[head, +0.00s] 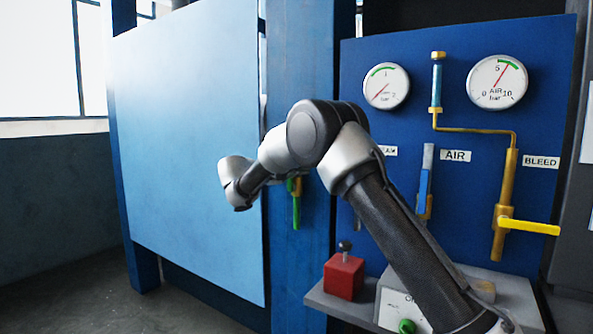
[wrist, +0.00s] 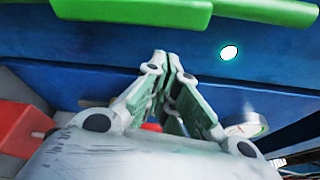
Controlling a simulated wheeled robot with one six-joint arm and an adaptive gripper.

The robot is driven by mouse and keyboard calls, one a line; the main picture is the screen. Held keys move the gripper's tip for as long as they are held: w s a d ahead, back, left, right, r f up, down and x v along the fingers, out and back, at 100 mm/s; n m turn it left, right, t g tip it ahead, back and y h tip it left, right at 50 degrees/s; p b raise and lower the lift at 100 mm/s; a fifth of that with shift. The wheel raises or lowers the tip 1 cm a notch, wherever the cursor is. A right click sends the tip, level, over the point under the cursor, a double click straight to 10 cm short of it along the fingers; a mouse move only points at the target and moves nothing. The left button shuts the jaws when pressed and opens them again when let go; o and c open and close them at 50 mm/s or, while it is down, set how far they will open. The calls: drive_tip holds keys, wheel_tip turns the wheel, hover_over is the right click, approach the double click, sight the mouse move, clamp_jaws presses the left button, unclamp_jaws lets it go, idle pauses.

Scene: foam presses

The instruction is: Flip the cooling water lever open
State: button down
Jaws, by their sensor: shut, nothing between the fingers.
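A green lever (head: 298,188) hangs about upright on the blue post in the head view, partly behind my arm. A long green bar (wrist: 135,10) crosses the top of the wrist view; it looks like this lever, seen close up. No cooling water label is readable. My gripper (wrist: 168,62) is shut and empty in the wrist view. Its fingertips point at the blue surface just below the green bar, with a gap between them in the picture; I cannot tell the depth between them. In the head view my wrist hides the fingers.
A big light-blue panel (head: 190,150) stands left of the post. The blue board (head: 460,180) at right carries two gauges, a blue AIR lever (head: 424,190) and a yellow BLEED lever (head: 528,226). A red block (head: 343,276) sits on a shelf below.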

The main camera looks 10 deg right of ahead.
drive_tip(key=s+v, duration=0.1)
drive_tip(key=v, duration=0.8)
drive_tip(key=shift+s+f, duration=0.25)
drive_tip(key=shift+f, duration=0.15)
